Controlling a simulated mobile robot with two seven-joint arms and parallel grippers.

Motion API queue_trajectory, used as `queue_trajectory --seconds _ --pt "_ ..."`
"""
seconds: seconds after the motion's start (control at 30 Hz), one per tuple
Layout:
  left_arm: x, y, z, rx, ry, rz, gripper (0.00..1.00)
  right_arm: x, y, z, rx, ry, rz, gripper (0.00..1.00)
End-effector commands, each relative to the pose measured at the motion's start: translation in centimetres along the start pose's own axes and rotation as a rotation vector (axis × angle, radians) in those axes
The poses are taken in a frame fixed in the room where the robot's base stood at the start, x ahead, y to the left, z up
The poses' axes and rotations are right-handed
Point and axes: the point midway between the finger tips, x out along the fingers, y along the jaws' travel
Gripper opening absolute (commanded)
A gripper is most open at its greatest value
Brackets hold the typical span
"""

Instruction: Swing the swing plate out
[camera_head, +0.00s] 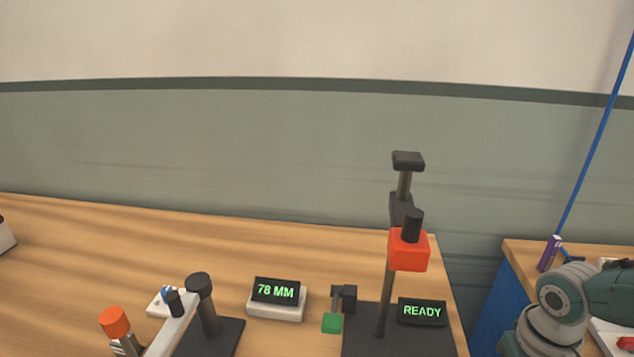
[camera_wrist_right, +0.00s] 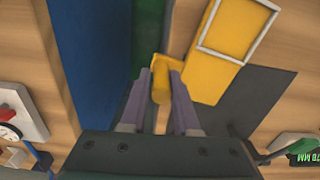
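A yellow plate (camera_wrist_right: 211,80) with a white square outline shows in the right wrist view; it looks like the swing plate. A yellow peg-like handle (camera_wrist_right: 160,85) stands at its left edge. My right gripper (camera_wrist_right: 161,72) has its two purple fingers on either side of this handle, with little or no gap visible. In the head view the yellow plate and my right gripper are out of frame; only my right arm shows at the right edge. My left gripper is in no view.
The wooden table (camera_head: 60,260) bears a white lever with an orange knob (camera_head: 114,322), a 78 MM display (camera_head: 276,291), a stand with a red block (camera_head: 409,250), a green block (camera_head: 332,323) and a READY display (camera_head: 422,312). A blue-sided table (camera_head: 492,315) stands at right.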

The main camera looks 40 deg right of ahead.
Motion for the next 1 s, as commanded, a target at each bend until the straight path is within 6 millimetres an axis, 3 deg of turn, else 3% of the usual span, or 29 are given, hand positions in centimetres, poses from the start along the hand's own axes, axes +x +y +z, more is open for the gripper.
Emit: queue_trajectory --seconds 0.03,0.2,0.47,0.57,0.8,1.0 --pt "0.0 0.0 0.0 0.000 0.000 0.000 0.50 0.0 0.0 0.0 0.000 -0.001 0.001 0.36" --pt "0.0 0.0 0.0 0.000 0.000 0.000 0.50 0.0 0.0 0.0 0.001 -0.001 -0.001 0.55" --pt "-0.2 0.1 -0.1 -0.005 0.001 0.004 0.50 -0.2 -0.1 0.0 0.002 -0.001 -0.002 0.55" --pt "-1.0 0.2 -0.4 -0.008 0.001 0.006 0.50 -1.4 -0.1 0.0 0.000 0.000 -0.003 0.55" --pt "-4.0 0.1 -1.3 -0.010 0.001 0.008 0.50 -6.4 0.0 0.0 -0.002 0.000 -0.001 0.55" --pt "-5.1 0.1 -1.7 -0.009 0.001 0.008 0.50 -9.2 0.1 0.0 0.000 -0.001 0.000 0.55"
